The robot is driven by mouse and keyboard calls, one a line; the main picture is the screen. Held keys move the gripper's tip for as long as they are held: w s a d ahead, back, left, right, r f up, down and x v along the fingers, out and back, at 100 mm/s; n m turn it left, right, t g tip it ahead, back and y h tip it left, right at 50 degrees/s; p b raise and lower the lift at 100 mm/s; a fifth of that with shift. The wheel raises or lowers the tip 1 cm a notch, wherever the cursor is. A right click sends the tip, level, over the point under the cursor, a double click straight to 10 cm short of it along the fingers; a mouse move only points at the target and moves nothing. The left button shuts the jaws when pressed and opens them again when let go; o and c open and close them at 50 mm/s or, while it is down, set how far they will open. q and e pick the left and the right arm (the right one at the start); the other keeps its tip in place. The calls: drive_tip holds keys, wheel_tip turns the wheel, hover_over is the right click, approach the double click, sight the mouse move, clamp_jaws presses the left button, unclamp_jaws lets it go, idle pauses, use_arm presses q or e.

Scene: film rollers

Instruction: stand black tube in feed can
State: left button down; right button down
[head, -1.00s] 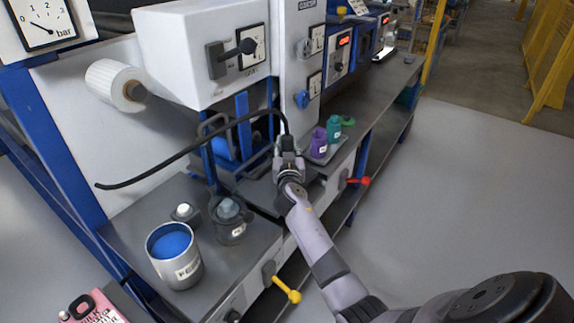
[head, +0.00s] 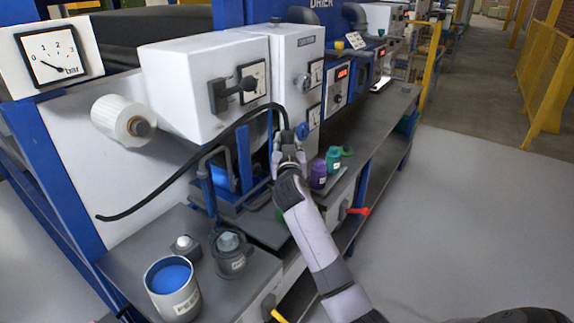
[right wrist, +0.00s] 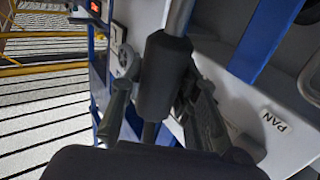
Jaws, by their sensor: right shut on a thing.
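The black tube (head: 205,148) is a long, thin, curved hose. Its left end hangs free in front of the white machine. Its right end bends down into my right gripper (head: 289,158), which is shut on it above the bench. In the right wrist view a thick dark sleeve (right wrist: 165,77) of the tube sits between the fingers, with a thinner grey length above it. The feed can (head: 174,303) is a silver can labelled FEED with blue contents, at the bench's front left, well away from the gripper. My left gripper is not in view.
A dark lidded pot (head: 231,259) and a small grey knobbed part (head: 184,246) stand beside the can. Purple (head: 318,175) and teal (head: 333,159) bottles are right of my gripper. A white machine housing (head: 192,85) with a lever and a white roll (head: 120,120) overhang the bench.

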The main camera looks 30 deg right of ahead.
wheel_tip(320, 180, up, 9)
drive_tip(key=shift+f, duration=0.1)
wheel_tip(320, 180, up, 14)
drive_tip(key=p, duration=1.1)
drive_tip(key=shift+p, duration=0.4)
drive_tip(key=shift+f, duration=0.1)
